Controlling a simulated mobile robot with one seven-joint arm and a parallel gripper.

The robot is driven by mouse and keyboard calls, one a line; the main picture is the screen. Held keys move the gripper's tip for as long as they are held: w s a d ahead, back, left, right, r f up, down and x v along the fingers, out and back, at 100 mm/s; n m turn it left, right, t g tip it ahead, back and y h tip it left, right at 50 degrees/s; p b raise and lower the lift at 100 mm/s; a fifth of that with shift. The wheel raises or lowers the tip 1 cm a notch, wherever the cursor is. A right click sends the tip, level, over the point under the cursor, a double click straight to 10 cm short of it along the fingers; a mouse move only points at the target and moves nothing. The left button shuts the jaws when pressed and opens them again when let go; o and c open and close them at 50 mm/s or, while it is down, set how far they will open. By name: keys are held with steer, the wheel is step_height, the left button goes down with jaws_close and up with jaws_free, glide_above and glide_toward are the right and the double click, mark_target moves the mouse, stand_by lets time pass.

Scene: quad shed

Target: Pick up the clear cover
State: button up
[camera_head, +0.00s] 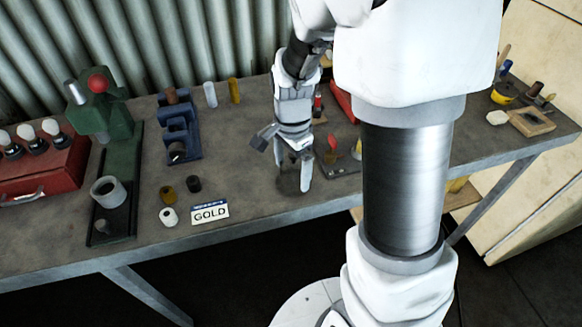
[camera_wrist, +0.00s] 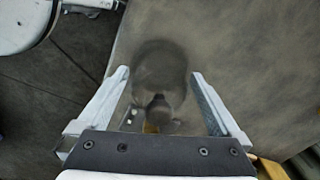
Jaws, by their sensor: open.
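The clear cover (camera_wrist: 160,62) shows in the wrist view as a see-through, dark-tinted round shape with a darker knob-like part at its lower end. It lies between the two spread fingers of my gripper (camera_wrist: 160,76), with a gap visible on each side. In the head view my gripper (camera_head: 293,181) points down, low over the front middle of the grey table. A faint dark shape of the cover (camera_head: 287,183) shows by the fingertips, mostly hidden by them. My gripper is open and holds nothing.
A GOLD label (camera_head: 210,212) and several small cylinders stand left of my gripper. A green press (camera_head: 105,125), a blue fixture (camera_head: 180,130) and a red box (camera_head: 40,170) are farther left. A dark tray (camera_head: 340,160) with small items is close on the right.

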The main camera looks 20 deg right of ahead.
steer(key=shift+f, duration=0.65)
steer(key=c, duration=1.2)
steer(key=shift+r, duration=0.15)
step_height(320, 180, up, 10)
steer(key=shift+f+p, duration=0.1)
steer(key=shift+p, duration=0.75)
